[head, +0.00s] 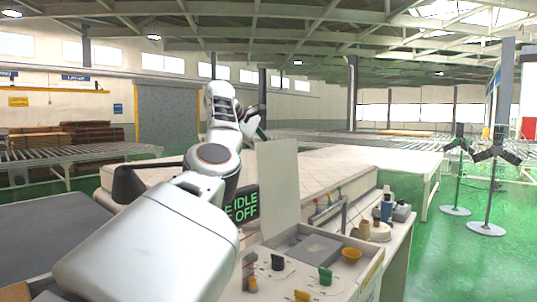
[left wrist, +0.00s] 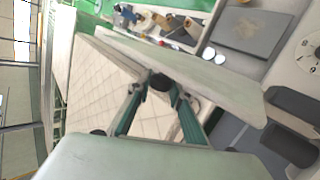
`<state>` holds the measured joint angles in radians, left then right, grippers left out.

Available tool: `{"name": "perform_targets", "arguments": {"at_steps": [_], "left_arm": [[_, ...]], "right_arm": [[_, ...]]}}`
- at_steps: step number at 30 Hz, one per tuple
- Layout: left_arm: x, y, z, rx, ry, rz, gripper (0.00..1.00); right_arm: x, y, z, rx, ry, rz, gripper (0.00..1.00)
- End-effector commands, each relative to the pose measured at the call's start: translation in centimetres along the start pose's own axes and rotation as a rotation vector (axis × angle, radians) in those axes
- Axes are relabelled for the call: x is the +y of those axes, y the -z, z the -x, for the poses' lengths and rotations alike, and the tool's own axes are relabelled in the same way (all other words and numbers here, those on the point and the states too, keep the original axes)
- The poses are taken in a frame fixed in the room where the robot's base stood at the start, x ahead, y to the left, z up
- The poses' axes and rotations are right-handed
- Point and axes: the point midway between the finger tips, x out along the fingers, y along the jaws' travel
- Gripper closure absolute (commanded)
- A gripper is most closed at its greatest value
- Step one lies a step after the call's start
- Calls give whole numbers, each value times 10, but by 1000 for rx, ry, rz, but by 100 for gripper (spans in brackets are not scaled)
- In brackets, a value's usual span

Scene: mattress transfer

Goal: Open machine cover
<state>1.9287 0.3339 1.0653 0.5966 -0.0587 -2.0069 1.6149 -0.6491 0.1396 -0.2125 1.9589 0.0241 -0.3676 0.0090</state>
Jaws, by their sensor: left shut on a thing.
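The machine cover (head: 278,190) is a flat cream panel standing upright at the middle of the head view. In the left wrist view the cover (left wrist: 215,85) runs as a long pale slab from upper left to lower right. My left gripper (head: 260,132) is at the cover's upper left edge. In the left wrist view its green-sided fingers (left wrist: 160,84) converge on a dark part at the cover's edge and are shut on it. The exact contact is small and partly hidden. My right gripper is not in view.
A quilted mattress (head: 330,165) lies behind the cover. A panel with knobs and a yellow cup (head: 351,254) is at front right. A dark display (head: 243,205) reads IDLE OFF. Bottles (head: 386,208) stand on a side ledge. Open green floor (head: 470,260) is at right.

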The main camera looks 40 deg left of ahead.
Motion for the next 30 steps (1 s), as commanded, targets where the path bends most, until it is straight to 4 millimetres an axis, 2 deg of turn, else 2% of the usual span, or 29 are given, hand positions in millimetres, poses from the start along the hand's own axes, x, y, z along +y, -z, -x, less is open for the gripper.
{"name": "perform_targets", "arguments": {"at_steps": [8, 9, 11, 23, 26, 30], "left_arm": [[4, -3, 2, -6, -13, 3, 100], [4, -3, 2, -6, -13, 2, 74], [4, -3, 2, -5, -12, 2, 63], [2, -1, 4, -2, -4, 1, 63], [2, -1, 15, -1, -7, 1, 63], [3, -1, 41, -3, -10, 1, 63]], "right_arm": [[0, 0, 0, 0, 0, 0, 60], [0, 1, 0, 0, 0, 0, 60], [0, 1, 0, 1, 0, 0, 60], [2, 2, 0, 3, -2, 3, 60], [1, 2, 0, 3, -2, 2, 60], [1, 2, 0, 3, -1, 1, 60]]}}
